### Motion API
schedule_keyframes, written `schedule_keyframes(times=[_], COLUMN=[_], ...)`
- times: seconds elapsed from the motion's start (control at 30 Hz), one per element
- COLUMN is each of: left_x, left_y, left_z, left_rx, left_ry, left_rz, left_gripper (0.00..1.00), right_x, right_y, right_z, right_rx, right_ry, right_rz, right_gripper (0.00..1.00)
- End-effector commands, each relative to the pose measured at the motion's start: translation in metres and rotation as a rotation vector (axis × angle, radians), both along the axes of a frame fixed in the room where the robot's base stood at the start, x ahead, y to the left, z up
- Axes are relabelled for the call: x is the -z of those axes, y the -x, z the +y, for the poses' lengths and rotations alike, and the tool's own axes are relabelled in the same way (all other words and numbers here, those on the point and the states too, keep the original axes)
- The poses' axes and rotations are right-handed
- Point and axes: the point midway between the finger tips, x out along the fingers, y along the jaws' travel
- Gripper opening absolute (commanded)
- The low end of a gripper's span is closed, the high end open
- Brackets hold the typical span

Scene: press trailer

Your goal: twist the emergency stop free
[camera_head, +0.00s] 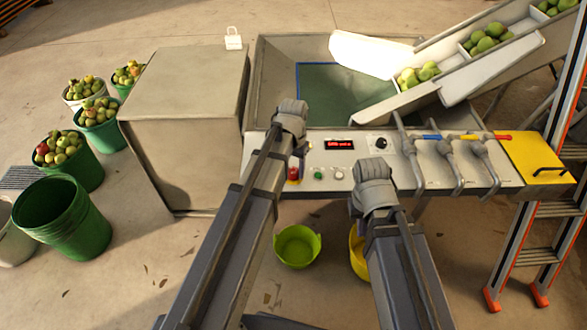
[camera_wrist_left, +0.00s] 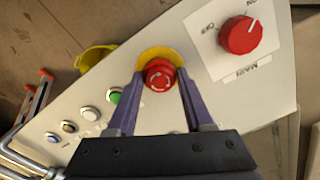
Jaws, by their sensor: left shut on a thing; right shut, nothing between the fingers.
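The emergency stop is a red mushroom button with a yellow collar, seen in the left wrist view (camera_wrist_left: 158,73) and in the head view (camera_head: 293,174) on the front panel. White arrow marks show on its cap. My left gripper (camera_wrist_left: 160,78) is shut on it, one finger on each side of the cap. In the head view my left arm (camera_head: 290,118) hides part of the panel around it. My right gripper (camera_head: 373,168) hangs in front of the panel to the right, its fingers not clearly seen; it is shut and empty.
A red main switch (camera_wrist_left: 241,35) sits close to the emergency stop. A green button (camera_head: 318,172) and a white one (camera_head: 338,174) are to its right. Levers (camera_head: 412,160) stand further right. A green tub (camera_head: 297,246) is on the floor below.

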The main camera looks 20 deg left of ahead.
Motion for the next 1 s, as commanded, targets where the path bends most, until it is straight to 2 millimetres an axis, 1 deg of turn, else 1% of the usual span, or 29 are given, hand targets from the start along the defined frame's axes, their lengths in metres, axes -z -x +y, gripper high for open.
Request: schedule_keyframes(times=[0.43,0.47,0.7,1.0], left_x=[0.0001,0.0001,0.0,-0.001], left_y=[0.0001,0.0001,0.0001,0.0], left_z=[-0.0001,-0.0001,0.0,0.0], left_rx=[0.01,0.009,0.009,0.009], left_ry=[0.0,0.0,0.0,0.0], left_rz=[0.0,0.0,0.0,0.0], left_gripper=[0.0,0.54,0.81,0.81], right_x=[0.0001,0.0001,0.0,-0.001], right_y=[0.0,0.0,0.0,-0.0001], right_z=[0.0,0.0,0.0,0.0], right_rx=[0.0,0.0,0.0,0.0], right_ry=[0.0,0.0,0.0,0.0], right_rz=[0.0,0.0,0.0,0.0], right_gripper=[0.0,0.0,0.0,0.0])
